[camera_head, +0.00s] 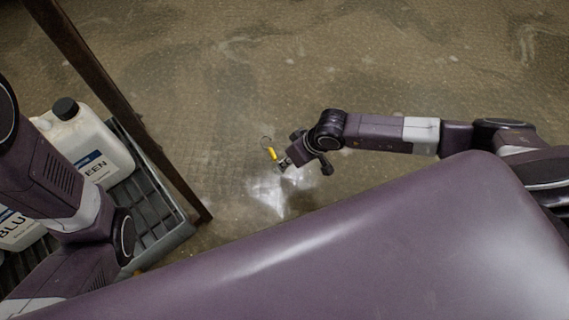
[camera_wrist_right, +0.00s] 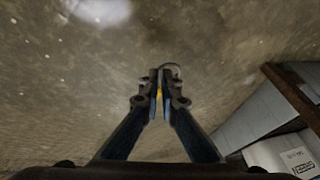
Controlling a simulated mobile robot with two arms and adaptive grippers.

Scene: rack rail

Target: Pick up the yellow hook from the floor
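The yellow hook (camera_head: 271,153) is small, with a yellow body and a thin dark curved wire at its end. My right gripper (camera_head: 282,163) is at the hook, over the floor in the middle of the head view. In the right wrist view the two fingertips (camera_wrist_right: 160,94) are nearly together, with a sliver of the yellow hook (camera_wrist_right: 159,95) between them and its wire loop beyond. The fingers hide most of the yellow body. The hook's height above the floor is hard to judge. My left arm shows at the left, but its gripper is out of view.
At the left, a grey slatted rack shelf (camera_head: 178,238) holds white jugs (camera_head: 88,143) with dark caps. A brown rack post (camera_head: 120,107) slants beside it. The rack also shows at right in the wrist view (camera_wrist_right: 262,115). The brown floor (camera_head: 400,60) around the gripper is clear.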

